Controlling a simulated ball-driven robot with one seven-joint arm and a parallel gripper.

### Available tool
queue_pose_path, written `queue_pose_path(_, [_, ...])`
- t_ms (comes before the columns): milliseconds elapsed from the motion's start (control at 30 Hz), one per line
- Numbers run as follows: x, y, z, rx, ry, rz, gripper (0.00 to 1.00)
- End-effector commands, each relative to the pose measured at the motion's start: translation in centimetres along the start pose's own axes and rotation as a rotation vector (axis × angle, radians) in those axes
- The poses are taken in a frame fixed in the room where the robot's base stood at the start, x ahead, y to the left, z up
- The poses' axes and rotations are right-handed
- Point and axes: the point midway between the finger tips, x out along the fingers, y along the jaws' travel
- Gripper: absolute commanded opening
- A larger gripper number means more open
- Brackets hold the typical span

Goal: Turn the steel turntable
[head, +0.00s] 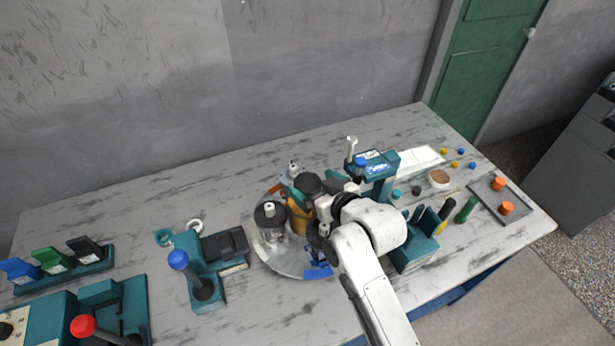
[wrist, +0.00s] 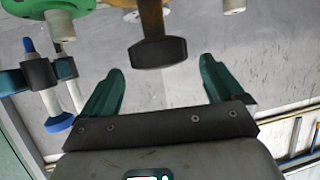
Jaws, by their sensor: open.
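The steel turntable (head: 285,262) is a round, pale metal plate near the middle of the bench in the head view. A dark-topped clear cylinder (head: 270,222), a yellow-brown part (head: 298,220) and a blue part (head: 318,269) are on it. My arm reaches over its right side and hides part of it. In the wrist view, my gripper (wrist: 158,84) has its two teal fingers spread and nothing between them. A black knob-like end (wrist: 158,53) on a yellow-brown stem is just beyond the fingertips. I cannot tell whether the fingers touch anything.
A grey tray (head: 490,205) with orange pieces lies far right. The bench's back left is clear.

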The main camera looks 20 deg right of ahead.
Motion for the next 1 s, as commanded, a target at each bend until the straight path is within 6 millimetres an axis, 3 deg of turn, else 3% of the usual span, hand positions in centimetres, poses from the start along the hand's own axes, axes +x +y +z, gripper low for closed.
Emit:
queue_pose_path(300, [3.2, 0.0, -0.1, -0.001, -0.001, 0.000, 0.95])
queue_pose_path(667, [3.6, 0.0, 0.0, -0.001, 0.000, 0.000, 0.95])
queue_pose_path(1000, [3.6, 0.0, 0.0, -0.001, -0.001, 0.000, 0.63])
